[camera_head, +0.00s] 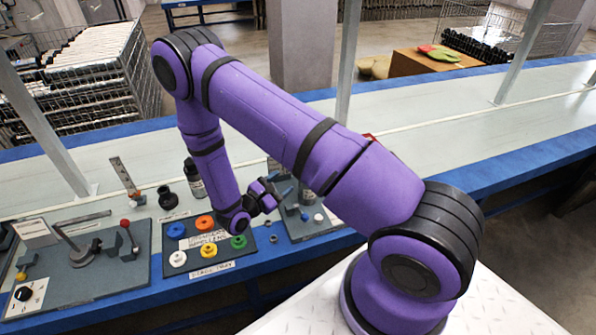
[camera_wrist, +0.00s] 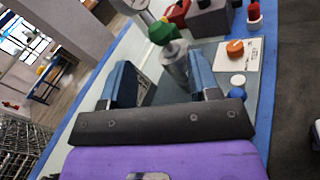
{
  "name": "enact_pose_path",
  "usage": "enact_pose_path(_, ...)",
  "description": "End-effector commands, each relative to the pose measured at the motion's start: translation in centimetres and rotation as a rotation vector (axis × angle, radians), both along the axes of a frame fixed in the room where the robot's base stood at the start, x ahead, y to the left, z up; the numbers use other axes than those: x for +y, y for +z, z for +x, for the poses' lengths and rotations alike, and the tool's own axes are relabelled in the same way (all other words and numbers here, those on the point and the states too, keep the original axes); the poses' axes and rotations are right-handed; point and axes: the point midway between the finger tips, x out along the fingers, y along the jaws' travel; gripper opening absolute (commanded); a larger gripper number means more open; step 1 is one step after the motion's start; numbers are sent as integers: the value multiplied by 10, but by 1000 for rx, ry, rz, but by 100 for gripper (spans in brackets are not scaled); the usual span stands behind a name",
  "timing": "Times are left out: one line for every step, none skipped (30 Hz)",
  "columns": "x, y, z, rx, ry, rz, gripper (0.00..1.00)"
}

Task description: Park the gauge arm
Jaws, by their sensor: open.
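The likely gauge arm is a grey lever on a round-based post (camera_head: 82,252) on the left grey plate, with its bar reaching up and to the right. I cannot tell for sure that it is the gauge. A pale round disc (camera_wrist: 130,4) is cut off at the top edge.
The dark stage tray (camera_head: 205,277) holds several coloured caps. Black bottles (camera_head: 194,180) stand behind it. A control dial (camera_head: 24,293) is at the left plate's front. A metal post (camera_head: 45,125) rises behind the left plate.

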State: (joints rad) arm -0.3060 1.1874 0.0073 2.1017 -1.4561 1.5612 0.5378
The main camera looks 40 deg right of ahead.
Motion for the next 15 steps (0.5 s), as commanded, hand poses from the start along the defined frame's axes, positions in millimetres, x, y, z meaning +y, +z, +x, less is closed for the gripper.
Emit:
enact_pose_path(-10,0,1,0,-4,0,56)
enact_pose_path(-16,0,3,0,-4,0,56)
enact_pose_path(-23,0,4,0,-5,0,56)
enact_pose_path(-28,0,5,0,-4,0,56)
enact_pose_path(-33,0,6,0,-4,0,56)
enact_pose_path(-40,0,7,0,-4,0,56)
enact_pose_path(-45,0,8,0,-4,-1,56)
enact_pose_path(-49,0,9,0,-4,0,56)
enact_pose_path(-55,0,10,0,-4,0,56)
enact_pose_path(-58,1,11,0,-4,-1,56)
enact_pose_path(-62,1,12,0,-4,-1,56)
enact_pose_path(-66,0,12,0,-4,0,56)
enact_pose_path(-69,0,13,0,-3,0,56)
enact_pose_path(-71,0,14,0,-2,0,56)
enact_pose_path(-73,0,14,0,-2,1,56)
